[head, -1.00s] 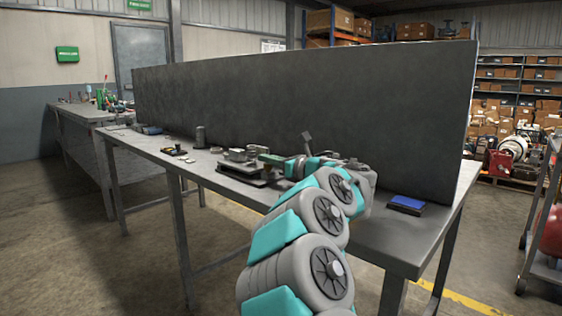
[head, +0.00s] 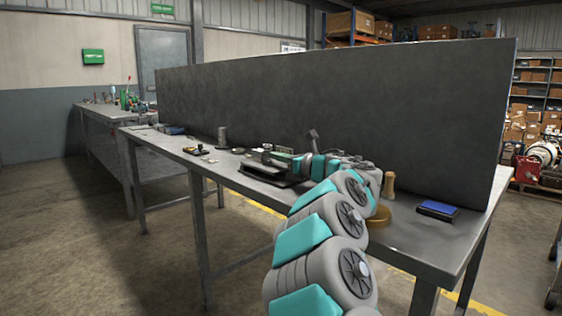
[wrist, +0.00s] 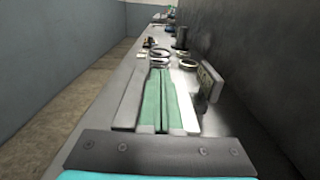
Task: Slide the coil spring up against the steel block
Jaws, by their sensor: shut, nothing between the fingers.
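The coil spring (wrist: 160,55) shows in the wrist view as silver loops on the bench, just beyond my fingertips. My gripper (wrist: 160,72) is shut and empty, its two green-padded fingers side by side and pointing along the bench at the spring. I cannot tell whether the fingertips touch it. In the head view my gripper (head: 265,156) is low over the bench, and the spring is hard to make out there. A grey block-like piece (wrist: 209,81) stands to the right of my fingers; I cannot tell if it is the steel block.
A metal ring (wrist: 188,63) lies right of the spring, with a dark cylinder (wrist: 181,38) farther off. A blue box (head: 438,209), a wooden handle (head: 389,186) and a brass round (head: 379,217) are on the right. A tall dark panel (head: 340,105) backs the bench.

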